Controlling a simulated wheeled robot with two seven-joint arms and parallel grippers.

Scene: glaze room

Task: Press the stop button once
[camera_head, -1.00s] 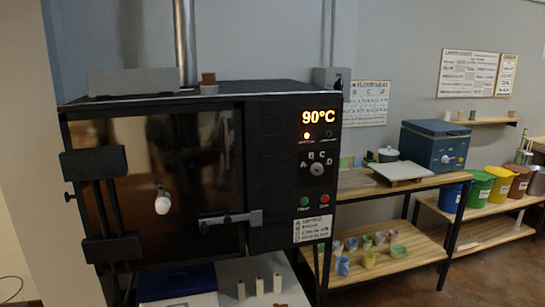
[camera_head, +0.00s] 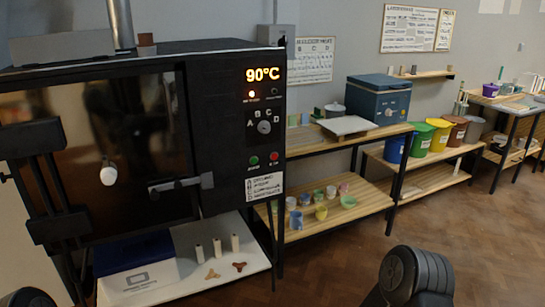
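The black kiln (camera_head: 225,120) stands at the left with its door shut. Its panel shows an orange 90°C display (camera_head: 263,74) with a lit orange lamp below it. Under the lettered dial (camera_head: 264,127) are a green button (camera_head: 254,161) and a red button (camera_head: 273,157), side by side; their small labels are too blurred to read. Dark parts of my arms show at the bottom left and bottom right edges. Neither gripper's fingers are in view, and nothing of mine touches the panel.
Below the kiln, a white shelf (camera_head: 190,245) holds cream posts and small stilts. To the right stands a wooden shelf unit (camera_head: 330,222) with small coloured cups and a blue box (camera_head: 378,99). Coloured buckets stand further right. The wooden floor (camera_head: 450,240) at front right is clear.

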